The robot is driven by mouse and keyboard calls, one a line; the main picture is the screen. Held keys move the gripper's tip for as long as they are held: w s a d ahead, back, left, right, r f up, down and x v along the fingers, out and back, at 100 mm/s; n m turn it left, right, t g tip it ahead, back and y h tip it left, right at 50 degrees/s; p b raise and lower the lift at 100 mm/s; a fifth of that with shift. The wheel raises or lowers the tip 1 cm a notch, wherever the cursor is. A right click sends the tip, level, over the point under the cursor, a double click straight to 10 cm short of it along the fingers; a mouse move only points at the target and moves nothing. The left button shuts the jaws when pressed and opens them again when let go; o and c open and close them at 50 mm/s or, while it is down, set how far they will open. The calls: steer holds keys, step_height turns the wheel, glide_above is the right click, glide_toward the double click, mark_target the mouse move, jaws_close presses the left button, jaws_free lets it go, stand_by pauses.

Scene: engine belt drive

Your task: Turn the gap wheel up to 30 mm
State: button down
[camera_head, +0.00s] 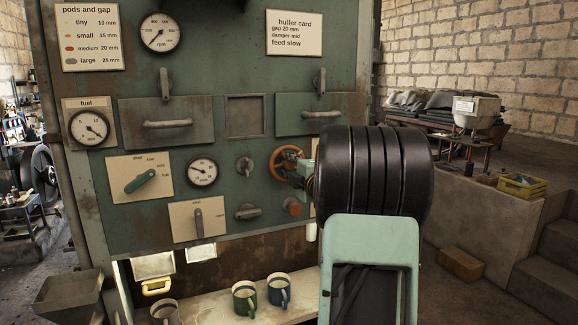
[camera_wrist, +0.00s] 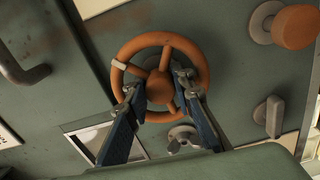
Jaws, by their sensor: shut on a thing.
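The gap wheel, an orange handwheel (camera_head: 285,160), stands on the green panel right of a round white dial (camera_head: 203,171). The dial's dark needle slants to the upper left; its reading is too small to be sure of. In the wrist view the wheel (camera_wrist: 160,45) shows its spokes, round hub and a pale band on the left of its rim. My gripper (camera_wrist: 157,88) is at the wheel, its two fingers on either side of the hub, shut on it. In the head view my gripper (camera_head: 303,177) is partly hidden behind my black arm.
A small knob (camera_head: 245,165) and an orange button (camera_head: 292,206) are near the wheel. A card (camera_head: 92,37) lists pod sizes and gaps; the huller card (camera_head: 294,33) reads gap 20 mm. Several mugs (camera_head: 244,298) stand on the shelf below.

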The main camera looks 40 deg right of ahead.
steer(key=m+p, duration=0.1)
steer(key=m, duration=0.5)
steer(key=shift+m+p, duration=0.3)
steer(key=shift+p, duration=0.05)
steer(key=m+p, duration=0.2)
steer(key=m, duration=0.4)
steer(key=shift+p, duration=0.35)
steer(key=m+p, duration=0.1)
steer(key=m, duration=0.3)
steer(key=shift+p, duration=0.35)
steer(key=m+p, duration=0.1)
steer(key=m, duration=0.2)
steer(key=shift+m+p, duration=0.3)
steer(key=shift+p, duration=0.1)
steer(key=m+p, duration=0.3)
steer(key=m, duration=0.3)
steer(key=shift+a+f, duration=0.1)
steer(key=c, duration=1.9)
jaws_free()
steer(key=shift+c, duration=0.2)
